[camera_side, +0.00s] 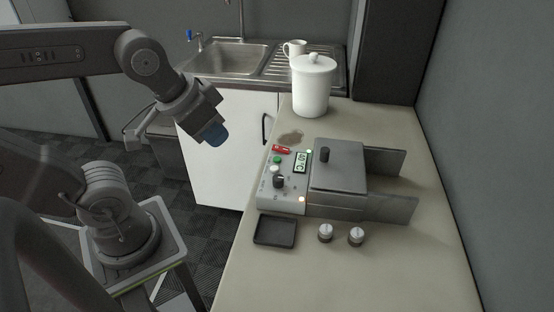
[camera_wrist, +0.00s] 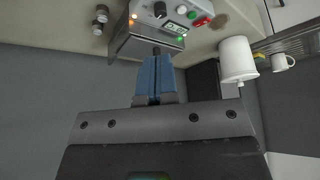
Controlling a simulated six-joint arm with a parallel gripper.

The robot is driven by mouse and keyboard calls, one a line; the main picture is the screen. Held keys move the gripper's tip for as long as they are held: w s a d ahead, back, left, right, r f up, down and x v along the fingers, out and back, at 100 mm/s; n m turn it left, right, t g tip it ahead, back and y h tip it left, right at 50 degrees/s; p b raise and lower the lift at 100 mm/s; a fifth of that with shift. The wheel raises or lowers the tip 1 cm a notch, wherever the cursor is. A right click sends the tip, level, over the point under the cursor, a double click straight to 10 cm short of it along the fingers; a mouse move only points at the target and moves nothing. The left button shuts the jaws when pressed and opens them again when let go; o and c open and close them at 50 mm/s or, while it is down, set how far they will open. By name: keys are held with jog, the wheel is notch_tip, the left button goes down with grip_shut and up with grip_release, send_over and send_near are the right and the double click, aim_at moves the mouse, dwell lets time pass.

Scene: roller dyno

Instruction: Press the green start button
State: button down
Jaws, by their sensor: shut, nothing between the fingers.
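The green start button (camera_side: 277,159) is on the sloped control panel (camera_side: 282,201) of a grey machine on the counter. A red switch (camera_side: 281,149) lies just behind it, and a white button (camera_side: 274,169) and a dark knob (camera_side: 280,182) lie in front. The green button also shows in the wrist view (camera_wrist: 194,15), near the top. My gripper (camera_side: 214,137) has blue fingers, held in the air to the left of the machine, apart from the panel. In the wrist view the fingers (camera_wrist: 155,62) are together and empty.
The machine's lidded box (camera_side: 338,165) stands right of the panel with metal plates beside it. A black tray (camera_side: 275,231) and two small metal cylinders (camera_side: 326,233) lie in front. A white lidded jar (camera_side: 313,85) stands behind.

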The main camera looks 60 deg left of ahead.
dwell(0.8)
jog(key=w+a+r+m+t+y, duration=0.2)
jog(key=w+a+m+t+y, duration=0.2)
jog(key=w+a+m, duration=0.4)
jog(key=m+g+h, duration=0.2)
jog(key=m+h, duration=0.7)
jog(key=m, duration=1.7)
send_over(276, 157)
notch_tip(276, 157, down, 8)
jog(key=shift+r, duration=0.1)
jog(key=shift+f, duration=4.4)
